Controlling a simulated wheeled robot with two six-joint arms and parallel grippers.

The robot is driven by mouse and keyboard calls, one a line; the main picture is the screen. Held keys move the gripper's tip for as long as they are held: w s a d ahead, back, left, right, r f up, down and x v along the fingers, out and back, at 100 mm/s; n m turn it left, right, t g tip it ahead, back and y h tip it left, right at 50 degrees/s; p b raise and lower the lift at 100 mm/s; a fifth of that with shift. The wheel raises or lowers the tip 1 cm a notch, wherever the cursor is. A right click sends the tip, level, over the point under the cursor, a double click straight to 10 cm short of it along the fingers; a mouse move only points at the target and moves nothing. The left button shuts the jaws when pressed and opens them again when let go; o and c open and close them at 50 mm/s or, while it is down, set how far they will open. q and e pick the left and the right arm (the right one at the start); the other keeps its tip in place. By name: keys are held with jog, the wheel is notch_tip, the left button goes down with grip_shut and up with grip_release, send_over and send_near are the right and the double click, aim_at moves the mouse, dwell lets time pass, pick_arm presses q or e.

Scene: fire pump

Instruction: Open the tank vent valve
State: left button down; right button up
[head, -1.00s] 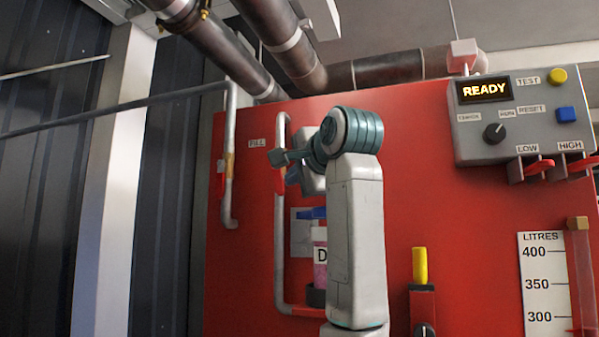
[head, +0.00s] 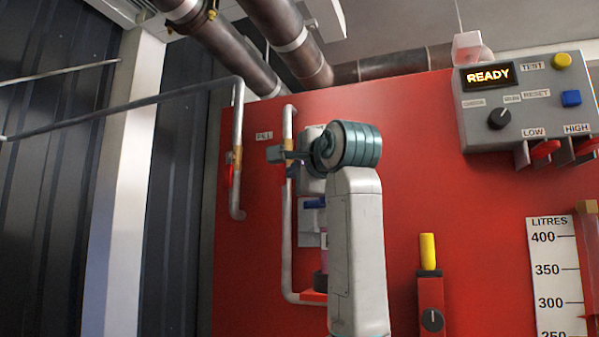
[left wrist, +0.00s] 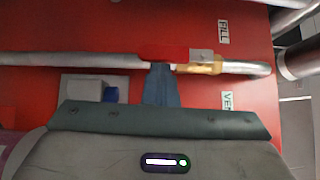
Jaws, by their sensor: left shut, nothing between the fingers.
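The vent valve sits on the second pipe from the left. In the left wrist view its red lever (left wrist: 165,54) lies along the pipe beside the brass body (left wrist: 208,67), near the partly hidden VENT label (left wrist: 228,101). My left gripper (head: 273,153) is shut and empty in front of this pipe (head: 287,215) in the head view, hiding most of the lever there. In the left wrist view the shut fingertips (left wrist: 160,68) overlap the lever's edge; I cannot tell whether they touch. My right gripper is not in view.
A FILL label (head: 264,136) is beside the left pipe, which has its own red lever (head: 230,173). A control box (head: 515,100) reads READY at right. A yellow-topped handle (head: 428,250) and a litre scale (head: 553,270) are on the red tank front (head: 410,180).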

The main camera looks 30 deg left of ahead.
pick_arm(q)
jog(key=b+v, duration=0.4)
jog(key=v, duration=0.6)
jog(key=shift+s+d+b, duration=0.2)
jog(key=shift+d+b, duration=0.05)
jog(key=shift+b, duration=0.1)
jog(key=shift+f, duration=0.1)
